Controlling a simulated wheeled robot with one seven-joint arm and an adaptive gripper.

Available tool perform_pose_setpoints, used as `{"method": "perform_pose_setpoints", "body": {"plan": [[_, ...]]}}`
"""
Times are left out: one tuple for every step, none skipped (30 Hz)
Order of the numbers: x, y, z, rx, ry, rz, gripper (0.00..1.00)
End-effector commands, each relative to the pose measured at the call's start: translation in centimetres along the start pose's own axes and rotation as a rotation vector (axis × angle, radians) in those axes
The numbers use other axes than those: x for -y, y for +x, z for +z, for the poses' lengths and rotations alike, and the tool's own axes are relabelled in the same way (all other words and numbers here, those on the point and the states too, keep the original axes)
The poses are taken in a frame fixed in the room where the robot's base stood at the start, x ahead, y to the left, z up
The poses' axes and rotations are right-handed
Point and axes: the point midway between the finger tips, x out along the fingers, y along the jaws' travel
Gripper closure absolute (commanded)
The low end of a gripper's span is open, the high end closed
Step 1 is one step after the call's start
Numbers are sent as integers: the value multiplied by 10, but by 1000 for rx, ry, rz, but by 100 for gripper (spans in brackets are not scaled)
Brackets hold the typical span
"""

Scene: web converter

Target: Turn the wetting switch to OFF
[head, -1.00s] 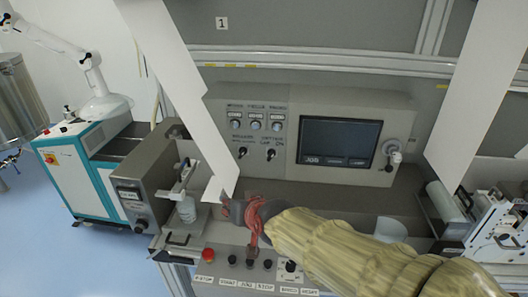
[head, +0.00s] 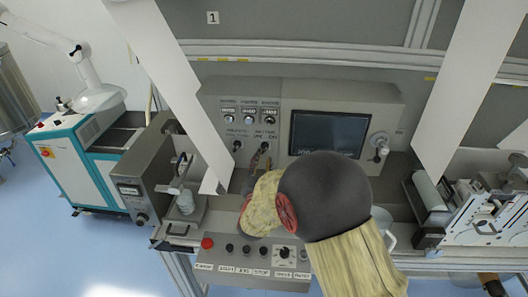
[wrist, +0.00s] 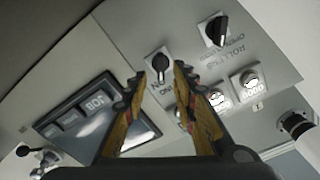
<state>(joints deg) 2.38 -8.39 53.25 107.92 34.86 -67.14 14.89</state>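Two black rotary switches are on the grey control panel. The right one (head: 264,148) is nearer the screen; in the wrist view it is the dark knob (wrist: 160,64) between my fingertips. The left one (head: 238,147) shows in the wrist view as another black knob (wrist: 217,31). In the head view my arm hides much of the gripper (head: 257,165).
A white slanted panel (head: 180,90) stands close on the left. A row with a red button (head: 207,243) lies along the front ledge.

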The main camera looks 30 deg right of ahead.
Motion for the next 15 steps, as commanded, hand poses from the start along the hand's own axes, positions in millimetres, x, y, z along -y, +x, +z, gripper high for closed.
{"method": "perform_pose_setpoints", "body": {"plan": [[-1,9,0,-2,0,1,73],[0,14,0,-1,0,0,73],[-1,20,0,-1,0,1,73],[-1,25,0,-1,0,1,73],[-1,29,0,-1,0,1,73],[0,34,1,0,0,0,73],[0,37,1,1,-1,0,73],[0,41,1,1,0,-1,73],[0,45,0,0,0,-1,73],[0,47,0,1,0,0,73],[0,49,0,1,-1,0,73],[0,51,0,1,-1,0,73],[0,52,0,1,-1,-1,73],[0,53,0,1,-1,-1,73],[1,53,0,1,0,-1,73]]}}
